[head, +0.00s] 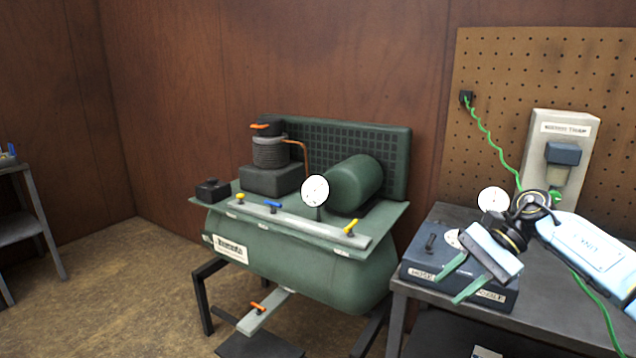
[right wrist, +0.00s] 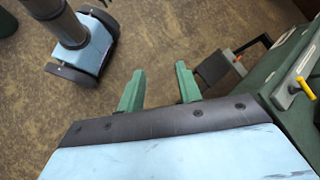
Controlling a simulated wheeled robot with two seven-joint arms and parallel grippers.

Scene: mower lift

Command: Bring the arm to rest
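My right gripper (head: 461,281) shows at the right of the head view, in front of a blue-grey box with a gauge and a switch (head: 431,242). Its two green fingers are spread apart with nothing between them. In the right wrist view the same fingers (right wrist: 159,92) stand apart over bare floor. My right arm (head: 590,255) comes in from the right edge. My left gripper is in neither view.
A green compressor (head: 300,260) with yellow, blue and orange levers stands left of the grey workbench (head: 560,325). A green cable (head: 490,135) hangs by the pegboard (head: 560,70). A grey shelf (head: 18,230) stands far left. The floor (head: 110,290) between is clear.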

